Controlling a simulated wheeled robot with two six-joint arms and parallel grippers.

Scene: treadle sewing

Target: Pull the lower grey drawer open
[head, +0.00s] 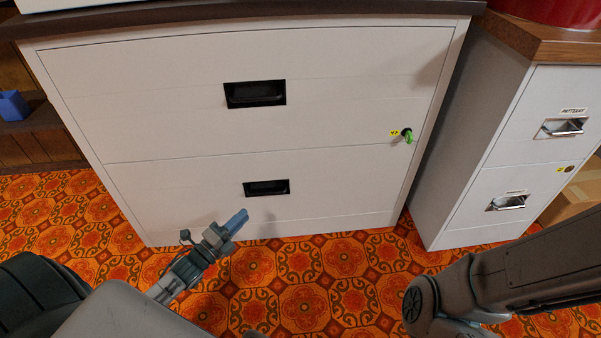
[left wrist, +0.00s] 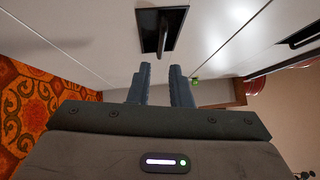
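The lower grey drawer (head: 345,185) is the bottom front of a wide pale cabinet and is shut flush. Its black recessed handle (head: 266,188) sits near the middle of its front. In the left wrist view the handle (left wrist: 162,30) lies ahead of the fingers, with a dark grip bar across the recess. My left gripper (head: 238,220) is below and slightly left of the handle in the head view. Its two fingers (left wrist: 160,82) are apart with nothing between them, and they are clear of the handle. My right gripper is out of view; only my right arm shows.
The upper drawer (head: 340,90) is shut, with a green key (head: 408,136) in its lock. A narrower cabinet (head: 480,150) with metal handles stands at the right, and a cardboard box (head: 575,195) beyond it. Patterned orange carpet (head: 300,290) lies clear in front.

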